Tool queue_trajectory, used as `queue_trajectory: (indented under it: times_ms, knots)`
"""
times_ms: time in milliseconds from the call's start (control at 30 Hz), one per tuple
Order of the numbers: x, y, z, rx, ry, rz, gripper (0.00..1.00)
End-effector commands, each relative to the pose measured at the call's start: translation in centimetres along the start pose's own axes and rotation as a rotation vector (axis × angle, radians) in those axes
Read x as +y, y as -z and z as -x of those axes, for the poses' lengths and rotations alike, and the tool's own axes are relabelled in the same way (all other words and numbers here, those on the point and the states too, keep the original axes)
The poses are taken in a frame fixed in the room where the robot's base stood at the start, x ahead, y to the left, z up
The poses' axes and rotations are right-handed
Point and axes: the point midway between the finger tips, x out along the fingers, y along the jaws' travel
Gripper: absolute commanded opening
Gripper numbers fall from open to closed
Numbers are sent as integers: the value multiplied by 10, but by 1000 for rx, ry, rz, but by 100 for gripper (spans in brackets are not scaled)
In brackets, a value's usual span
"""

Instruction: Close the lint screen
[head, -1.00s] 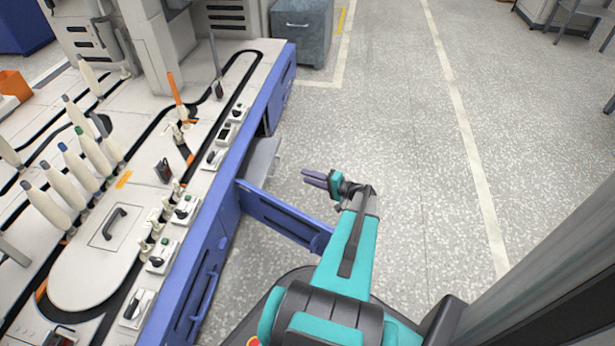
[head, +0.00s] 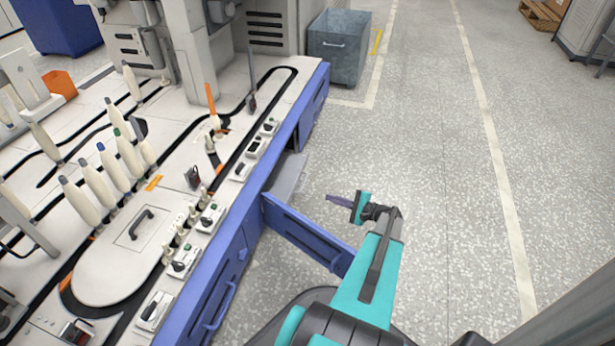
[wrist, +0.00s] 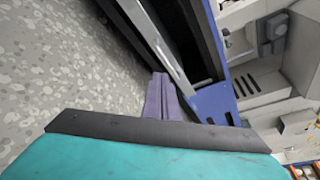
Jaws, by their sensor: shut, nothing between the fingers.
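The lint screen appears to be the blue hinged panel (head: 305,235) on the front of the blue machine base. It stands swung out from the base, with a dark opening behind it. My gripper (head: 336,199) is in the air to the right of the panel, apart from it, with its fingers pointing left towards the opening. The fingers are shut together and empty. In the wrist view, my gripper's purple fingers (wrist: 158,84) point towards the machine front, where a dark opening and a blue surface (wrist: 215,103) show.
The machine's white top (head: 140,235) carries several bobbins and small control boxes. Another blue cabinet door with a handle (head: 218,308) is at the lower left of the panel. A grey bin (head: 338,48) stands at the back. The speckled floor (head: 440,160) to the right is clear.

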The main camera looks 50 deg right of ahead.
Motion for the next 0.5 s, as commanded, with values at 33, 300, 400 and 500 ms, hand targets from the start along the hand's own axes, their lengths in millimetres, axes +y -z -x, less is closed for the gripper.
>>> queue_trajectory:
  times_ms: [33,300,400,500]
  knots:
    - [-1,3,-2,-7,-9,-52,0]
    - [-5,12,-9,-38,-76,-357,0]
    - [-8,15,-12,-43,-107,-467,0]
    - [-13,19,-16,-47,-141,-575,0]
